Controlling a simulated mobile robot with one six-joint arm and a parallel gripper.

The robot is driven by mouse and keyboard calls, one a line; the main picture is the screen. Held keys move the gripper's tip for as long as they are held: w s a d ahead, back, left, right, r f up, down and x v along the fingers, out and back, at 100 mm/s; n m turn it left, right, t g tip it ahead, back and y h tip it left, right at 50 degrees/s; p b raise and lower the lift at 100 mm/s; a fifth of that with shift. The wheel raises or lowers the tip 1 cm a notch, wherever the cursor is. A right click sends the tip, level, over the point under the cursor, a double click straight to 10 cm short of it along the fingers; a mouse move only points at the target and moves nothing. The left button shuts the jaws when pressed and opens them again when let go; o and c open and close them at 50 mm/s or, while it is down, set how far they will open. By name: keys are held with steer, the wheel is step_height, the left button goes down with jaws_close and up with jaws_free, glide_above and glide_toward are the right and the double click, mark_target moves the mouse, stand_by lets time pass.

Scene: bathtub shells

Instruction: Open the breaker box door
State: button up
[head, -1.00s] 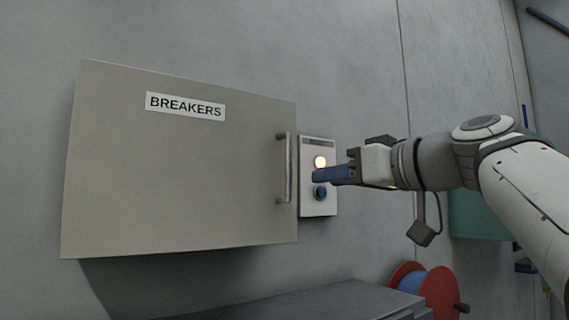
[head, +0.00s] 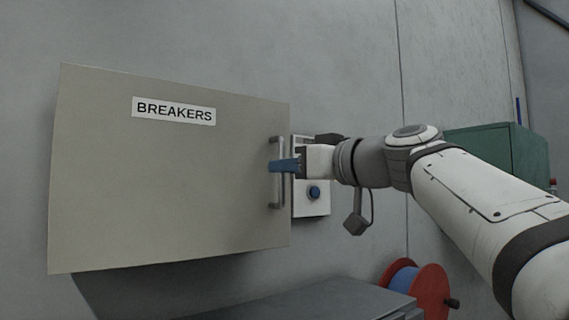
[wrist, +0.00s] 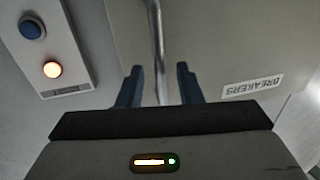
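The beige breaker box door (head: 165,190) hangs on the wall, closed as far as I can see, with a "BREAKERS" label (head: 174,110) near its top. Its vertical metal bar handle (head: 278,190) is near the door's right edge. My gripper (head: 284,165) is at the upper half of the handle, coming from the right. In the wrist view my gripper (wrist: 158,86) is open, its two blue fingers on either side of the handle bar (wrist: 158,50). I see gaps between the bar and both fingers. The label also shows upside down there (wrist: 253,85).
A white control panel (head: 313,208) with a blue button (head: 314,192) is right of the door, partly behind my gripper; its lit lamp (wrist: 53,69) shows in the wrist view. A grey cabinet top (head: 320,298), a red cable reel (head: 432,290) and a green box (head: 497,147) are nearby.

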steer(key=shift+c, duration=0.3)
jaws_close()
steer(key=shift+s, duration=0.15)
